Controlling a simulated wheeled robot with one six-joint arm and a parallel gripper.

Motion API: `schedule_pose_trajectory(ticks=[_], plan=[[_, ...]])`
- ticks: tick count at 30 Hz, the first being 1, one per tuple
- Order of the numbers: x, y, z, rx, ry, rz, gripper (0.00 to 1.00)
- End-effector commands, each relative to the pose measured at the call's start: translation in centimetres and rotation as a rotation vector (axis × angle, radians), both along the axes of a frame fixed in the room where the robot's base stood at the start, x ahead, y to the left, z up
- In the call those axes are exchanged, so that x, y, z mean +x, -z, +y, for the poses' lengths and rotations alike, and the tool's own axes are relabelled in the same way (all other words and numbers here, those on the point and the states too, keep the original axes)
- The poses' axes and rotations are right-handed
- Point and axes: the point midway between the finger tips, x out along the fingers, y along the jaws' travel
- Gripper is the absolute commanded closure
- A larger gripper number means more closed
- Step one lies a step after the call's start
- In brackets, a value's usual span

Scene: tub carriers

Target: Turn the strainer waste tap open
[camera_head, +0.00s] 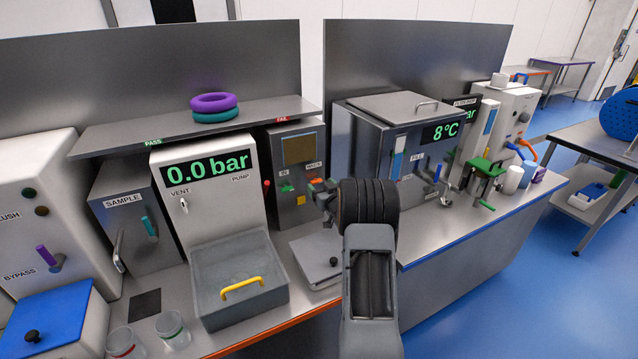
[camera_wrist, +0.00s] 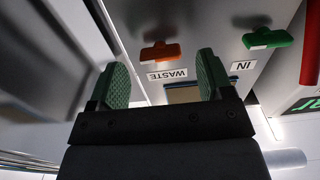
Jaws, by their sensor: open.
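The waste tap is an orange bar handle (camera_wrist: 161,52) on the grey strainer cabinet, above an upside-down WASTE label in the wrist view. The bar lies nearly level across that picture. In the head view the orange tap (camera_head: 316,181) shows small on the cabinet front (camera_head: 297,213), close to my gripper (camera_head: 323,189). In the wrist view my gripper (camera_wrist: 163,75) is open and empty, with one green-padded finger on each side. The orange bar appears between and just beyond the fingertips, with no visible contact.
A green tap (camera_wrist: 268,38) labelled IN sits beside the orange one. A red handle (camera_wrist: 311,45) is at the wrist view's right edge. A grey lidded box (camera_head: 318,258) stands below the cabinet, and a steel tank (camera_head: 375,165) stands to its right.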

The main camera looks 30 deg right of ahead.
Motion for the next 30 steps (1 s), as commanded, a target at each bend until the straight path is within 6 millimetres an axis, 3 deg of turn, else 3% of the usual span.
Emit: schedule_pose_trajectory(ticks=[6,17,30], plan=[[1.7,0.0,-0.2,0.000,-0.001,0.000,0.27],[2.0,0.0,-0.2,0.000,0.000,0.001,0.27],[2.0,0.0,-0.2,0.000,0.000,0.001,0.67]])
